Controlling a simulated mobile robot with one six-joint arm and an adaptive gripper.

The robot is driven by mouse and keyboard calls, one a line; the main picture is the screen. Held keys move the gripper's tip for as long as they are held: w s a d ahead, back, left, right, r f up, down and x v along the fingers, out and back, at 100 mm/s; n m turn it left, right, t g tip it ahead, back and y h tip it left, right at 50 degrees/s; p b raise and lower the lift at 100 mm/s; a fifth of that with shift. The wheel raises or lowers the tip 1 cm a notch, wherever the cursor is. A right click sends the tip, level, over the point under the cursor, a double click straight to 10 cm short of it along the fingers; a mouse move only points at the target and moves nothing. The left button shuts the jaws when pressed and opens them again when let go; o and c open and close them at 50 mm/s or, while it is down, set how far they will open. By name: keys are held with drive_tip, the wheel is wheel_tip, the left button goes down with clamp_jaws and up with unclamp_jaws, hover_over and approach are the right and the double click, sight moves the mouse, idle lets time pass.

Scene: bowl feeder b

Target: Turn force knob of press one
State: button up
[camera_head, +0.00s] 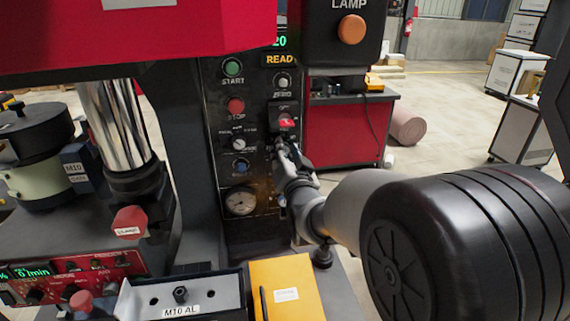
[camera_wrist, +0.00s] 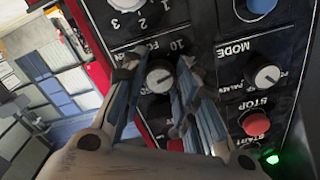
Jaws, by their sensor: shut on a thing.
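The force knob (camera_wrist: 160,76) is a small round dark knob with a pale face and a partly covered "FO" label beside it, seen in the wrist view. It sits on the press's black control panel (camera_head: 261,185). My gripper (camera_wrist: 158,66) has one finger on each side of the knob and is shut on it.
A yellow folder (camera_head: 283,284) lies below. A red cabinet (camera_head: 345,133) stands behind.

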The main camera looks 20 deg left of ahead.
drive_tip(key=shift+m+b, duration=1.05)
drive_tip(key=shift+m, duration=0.15)
drive_tip(key=o, duration=1.1)
drive_tip(key=shift+c, duration=0.2)
drive_tip(key=v, duration=1.2)
drive_tip(key=shift+s, duration=0.1)
